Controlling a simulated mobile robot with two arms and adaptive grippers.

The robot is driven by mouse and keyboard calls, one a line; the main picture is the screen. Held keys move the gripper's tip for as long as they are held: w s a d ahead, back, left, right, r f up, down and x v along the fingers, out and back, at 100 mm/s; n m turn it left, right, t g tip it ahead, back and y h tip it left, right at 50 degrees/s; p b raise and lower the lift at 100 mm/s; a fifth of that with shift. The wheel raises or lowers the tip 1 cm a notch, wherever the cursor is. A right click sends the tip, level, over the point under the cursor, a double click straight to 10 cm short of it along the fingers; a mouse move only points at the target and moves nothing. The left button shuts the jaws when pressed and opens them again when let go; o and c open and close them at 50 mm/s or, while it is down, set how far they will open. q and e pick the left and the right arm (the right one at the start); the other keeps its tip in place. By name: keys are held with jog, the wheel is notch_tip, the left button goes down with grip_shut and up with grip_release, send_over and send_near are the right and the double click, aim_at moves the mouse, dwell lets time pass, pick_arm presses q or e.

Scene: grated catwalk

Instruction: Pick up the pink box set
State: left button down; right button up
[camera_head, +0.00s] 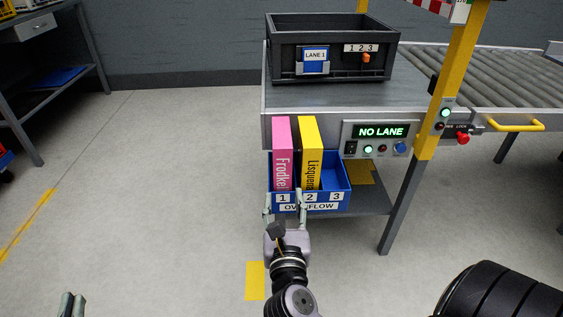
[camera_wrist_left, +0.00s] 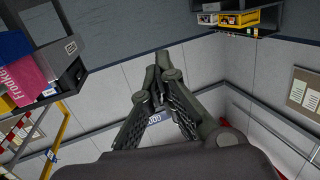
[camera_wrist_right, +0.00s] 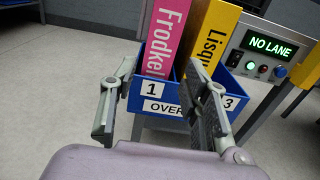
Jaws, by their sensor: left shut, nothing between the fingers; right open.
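The pink box set (camera_head: 282,153), lettered "Frodke...", stands upright in slot 1 of the blue overflow bin (camera_head: 340,183). It also shows in the right wrist view (camera_wrist_right: 165,42) and at the left edge of the left wrist view (camera_wrist_left: 24,62). My right gripper (camera_head: 285,205) is open and empty in front of the bin, its fingers spread either side of the pink box's line but apart from it; the gripper shows in the right wrist view too (camera_wrist_right: 160,98). My left gripper (camera_head: 70,304) is low at the bottom left, shut and empty, with its fingertips together in the left wrist view (camera_wrist_left: 160,66).
A yellow box (camera_head: 309,150) stands beside the pink one in slot 2; slot 3 looks empty. A black Lane 1 crate (camera_head: 333,78) sits on the grey bench above. A yellow post (camera_head: 447,100) and roller conveyor (camera_head: 500,75) are right. The floor at left is clear.

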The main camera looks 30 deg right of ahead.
aim_at(283, 176)
jog(key=x, duration=0.3)
jog(key=shift+w, duration=0.15)
jog(key=shift+x, duration=0.85)
jog(key=b+x, duration=0.1)
jog(key=x, duration=0.3)
jog(key=shift+w+d, duration=0.15)
jog(key=shift+d, duration=0.05)
pick_arm(q)
jog(key=r, duration=0.1)
jog(key=r+t, duration=0.1)
jog(key=r+t+h, duration=0.1)
jog(key=r, duration=0.1)
jog(key=shift+w+d, duration=0.1)
jog(key=shift+d, duration=0.2)
pick_arm(e)
jog(key=shift+r, duration=0.1)
grip_shut()
